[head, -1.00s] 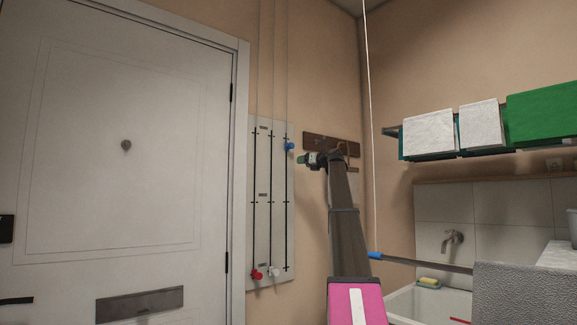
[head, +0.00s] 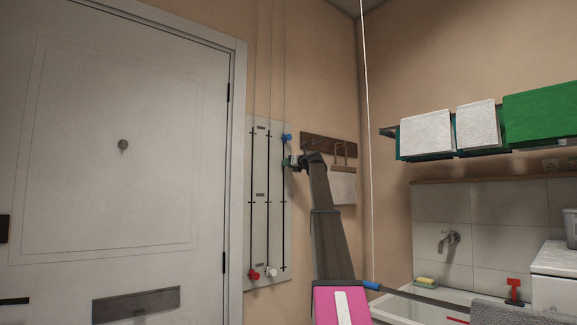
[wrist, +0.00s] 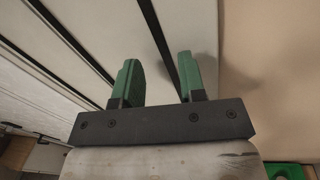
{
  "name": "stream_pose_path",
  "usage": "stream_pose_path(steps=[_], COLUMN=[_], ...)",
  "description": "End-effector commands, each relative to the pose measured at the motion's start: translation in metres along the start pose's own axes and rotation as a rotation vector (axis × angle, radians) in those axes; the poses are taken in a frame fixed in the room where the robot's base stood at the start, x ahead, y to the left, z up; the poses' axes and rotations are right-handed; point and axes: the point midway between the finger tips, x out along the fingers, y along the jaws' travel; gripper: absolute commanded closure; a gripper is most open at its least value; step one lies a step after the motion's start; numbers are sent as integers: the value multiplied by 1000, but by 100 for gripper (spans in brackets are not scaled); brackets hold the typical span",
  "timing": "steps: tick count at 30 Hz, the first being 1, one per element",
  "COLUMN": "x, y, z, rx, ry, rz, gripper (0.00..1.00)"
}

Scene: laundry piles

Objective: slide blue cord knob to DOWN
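The blue knob (head: 287,137) sits near the top of the rightmost slot on a pale wall panel (head: 259,222). My gripper (head: 286,162) is at the panel's right edge, just below the blue knob and apparently apart from it. In the wrist view my gripper (wrist: 158,75) is open, with two green fingers spread and nothing seen between them. A dark slot runs behind the gap between the fingers. The blue knob does not show in the wrist view.
A red knob (head: 254,274) and a white knob (head: 271,271) sit at the bottoms of the other two slots. A door (head: 125,190) is left of the panel. A wooden hook rail (head: 331,146) is close on the right. A loaded shelf (head: 460,154) and a sink lie farther right.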

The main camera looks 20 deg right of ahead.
Motion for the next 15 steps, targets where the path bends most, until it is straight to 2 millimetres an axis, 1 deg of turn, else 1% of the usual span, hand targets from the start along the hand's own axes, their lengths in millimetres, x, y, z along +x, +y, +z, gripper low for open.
stream_pose_path(steps=[1, 3, 15], x=[0, 0, 0], y=[0, 0, 0], z=[0, 0, 0], rx=[0, 0, 0], ry=[0, 0, 0], rz=[0, 0, 0], gripper=[79, 100, 100])
